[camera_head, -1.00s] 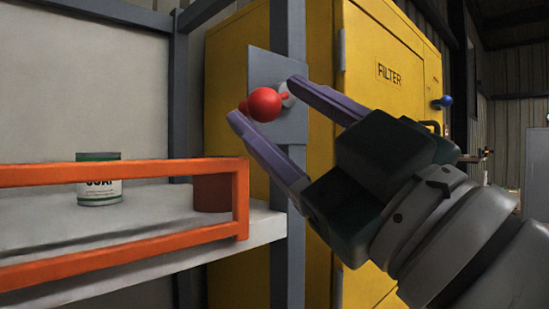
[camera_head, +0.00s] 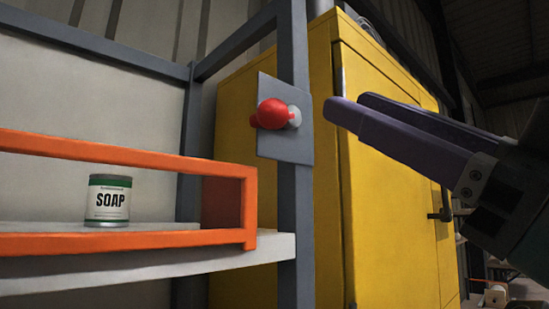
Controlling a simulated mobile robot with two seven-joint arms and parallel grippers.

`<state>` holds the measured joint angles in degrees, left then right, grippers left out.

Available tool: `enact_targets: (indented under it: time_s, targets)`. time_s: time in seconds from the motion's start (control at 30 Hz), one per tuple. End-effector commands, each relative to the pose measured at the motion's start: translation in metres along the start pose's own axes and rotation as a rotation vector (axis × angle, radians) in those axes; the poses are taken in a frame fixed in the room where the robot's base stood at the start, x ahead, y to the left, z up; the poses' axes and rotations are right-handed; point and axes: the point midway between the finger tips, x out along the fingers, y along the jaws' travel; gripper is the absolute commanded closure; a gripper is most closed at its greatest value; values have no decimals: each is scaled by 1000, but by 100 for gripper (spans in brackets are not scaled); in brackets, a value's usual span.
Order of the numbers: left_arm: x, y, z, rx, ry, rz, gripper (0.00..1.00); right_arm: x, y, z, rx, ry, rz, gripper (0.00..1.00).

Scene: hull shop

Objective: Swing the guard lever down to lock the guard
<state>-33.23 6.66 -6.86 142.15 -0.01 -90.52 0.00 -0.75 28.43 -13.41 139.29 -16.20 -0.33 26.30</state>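The guard lever has a red ball knob (camera_head: 272,114), a pale round hub (camera_head: 295,116) and a grey plate (camera_head: 288,148) on a grey post. The lever looks short and foreshortened, pointing left and towards me; its exact angle is hard to read. The orange guard (camera_head: 250,205) is a two-rail frame along the shelf front, its right end near the post below the lever. My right gripper (camera_head: 350,104) is right of the lever, clear of it and empty. Its two purple fingers overlap in view but their tips look apart. My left gripper is out of view.
A soap can (camera_head: 108,200) stands on the pale shelf (camera_head: 270,248) behind the guard, with a dark red item (camera_head: 222,202) to its right. A yellow cabinet (camera_head: 385,190) with a black handle (camera_head: 440,214) stands behind the post. Open space lies between gripper and lever.

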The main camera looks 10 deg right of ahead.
Motion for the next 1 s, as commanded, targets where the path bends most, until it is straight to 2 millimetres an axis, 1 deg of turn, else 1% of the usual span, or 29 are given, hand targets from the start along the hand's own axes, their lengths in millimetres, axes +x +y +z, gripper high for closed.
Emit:
enact_targets:
  time_s: [0.03, 0.13, 0.23, 0.27, 0.37, 0.47, 0.6, 0.8, 0.83, 0.87, 1.0]
  targets:
    - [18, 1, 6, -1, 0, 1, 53, -8, 0, 0, 63, 31, -21, 74]
    - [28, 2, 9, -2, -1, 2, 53, -9, 4, -12, 196, 68, -54, 85]
    - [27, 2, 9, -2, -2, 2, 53, -5, 8, -21, 264, 83, -71, 97]
    - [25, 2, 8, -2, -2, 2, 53, -3, 8, -23, 273, 85, -73, 100]
    - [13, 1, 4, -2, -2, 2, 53, 10, 10, -28, 279, 86, -71, 100]
    - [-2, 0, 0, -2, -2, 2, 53, 30, 10, -32, 279, 87, -72, 100]
    - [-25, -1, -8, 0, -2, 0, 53, 61, 8, -35, 279, 86, -71, 100]
    - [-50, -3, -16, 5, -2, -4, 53, 101, 4, -38, 278, 85, -72, 100]
    - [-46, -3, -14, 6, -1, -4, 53, 94, 1, -25, 280, 77, -69, 100]
    - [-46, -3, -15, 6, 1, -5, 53, 91, 0, -18, 282, 76, -68, 100]
    - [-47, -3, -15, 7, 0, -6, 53, 86, -5, -2, 278, 80, -70, 100]
